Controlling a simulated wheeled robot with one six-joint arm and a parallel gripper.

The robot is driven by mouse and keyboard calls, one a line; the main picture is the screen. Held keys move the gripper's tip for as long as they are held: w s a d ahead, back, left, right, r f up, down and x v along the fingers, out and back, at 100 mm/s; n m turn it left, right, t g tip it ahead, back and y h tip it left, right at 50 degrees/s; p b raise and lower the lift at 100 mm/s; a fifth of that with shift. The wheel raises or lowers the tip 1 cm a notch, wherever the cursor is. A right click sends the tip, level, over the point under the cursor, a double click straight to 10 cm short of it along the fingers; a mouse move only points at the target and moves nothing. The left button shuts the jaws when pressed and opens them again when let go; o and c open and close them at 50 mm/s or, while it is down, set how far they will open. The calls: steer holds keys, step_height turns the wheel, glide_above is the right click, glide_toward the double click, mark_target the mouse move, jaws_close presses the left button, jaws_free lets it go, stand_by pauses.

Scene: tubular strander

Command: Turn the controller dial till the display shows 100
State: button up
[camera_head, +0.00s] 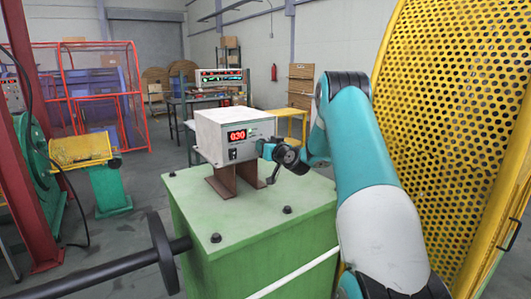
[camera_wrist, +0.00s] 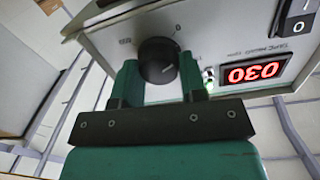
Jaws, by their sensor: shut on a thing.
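The controller (camera_head: 222,135) is a pale grey box on brown supports on top of a green cabinet. Its red display (camera_head: 237,135) reads 030. In the wrist view the display (camera_wrist: 255,72) appears upside down with the same reading. The black round dial (camera_wrist: 158,60) is on the controller's front face, left of the display in the wrist view. My gripper (camera_wrist: 158,78) has its two green fingers on either side of the dial, shut on it. In the head view my gripper (camera_head: 268,149) is at the controller's right front, and the dial is hidden there.
The green cabinet (camera_head: 250,240) has bolts on its top. A yellow perforated guard (camera_head: 455,130) stands close on the right of my arm. A black rod with a disc (camera_head: 163,252) is at front left. A power switch (camera_wrist: 297,17) is near the display.

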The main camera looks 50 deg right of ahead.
steer(key=m+b, duration=0.3)
steer(key=m, duration=0.6)
steer(key=shift+d, duration=0.15)
stand_by(0.4)
steer(key=o, duration=0.9)
steer(key=shift+s+b, duration=0.15)
steer(key=shift+b, duration=0.15)
steer(key=b+v, duration=0.2)
steer(key=v, duration=0.3)
steer(key=b+v, duration=0.3)
steer(key=v, duration=0.3)
steer(key=b+v, duration=0.2)
steer(key=v, duration=0.4)
steer(key=shift+s+d+r+b, duration=0.15)
steer(key=shift+s+r+b, duration=0.05)
steer(key=shift+r+b, duration=0.1)
